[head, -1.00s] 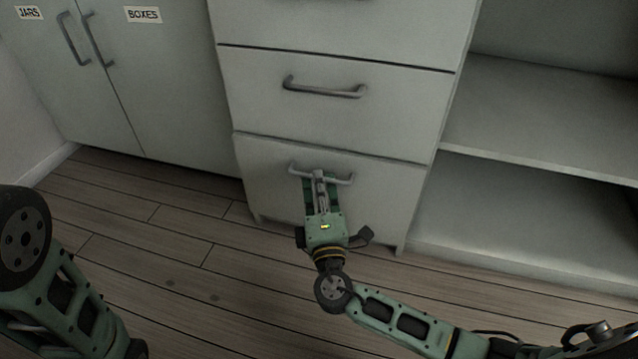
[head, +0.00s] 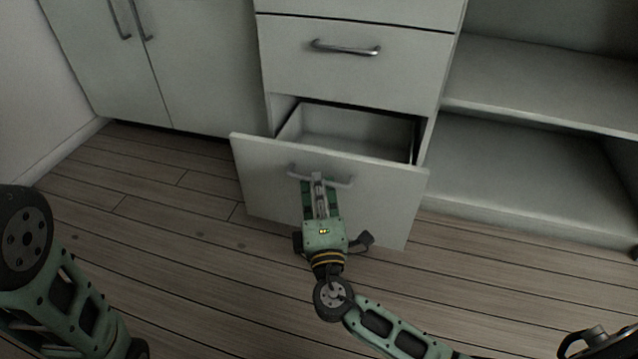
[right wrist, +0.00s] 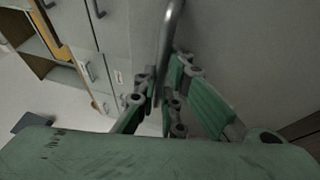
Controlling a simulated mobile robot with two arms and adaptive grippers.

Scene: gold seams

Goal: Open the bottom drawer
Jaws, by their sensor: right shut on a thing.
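The bottom drawer (head: 390,205) stands partly open, pulled out from the white cabinet. The part of its inside that shows (head: 350,130) looks empty. Its grey bar handle (head: 340,182) is on the front panel. My right gripper (head: 318,182) is shut on this handle near its middle. In the right wrist view the handle (right wrist: 172,35) runs between the fingers of the right gripper (right wrist: 165,95). Of my left arm, only green links and a dark joint show at the lower left of the head view; its gripper is out of view.
A closed drawer (head: 350,75) with its own handle (head: 345,48) is above. Closed cupboard doors (head: 200,70) stand to the left. An open shelf unit (head: 540,110) is to the right. The wooden floor (head: 180,215) in front is clear.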

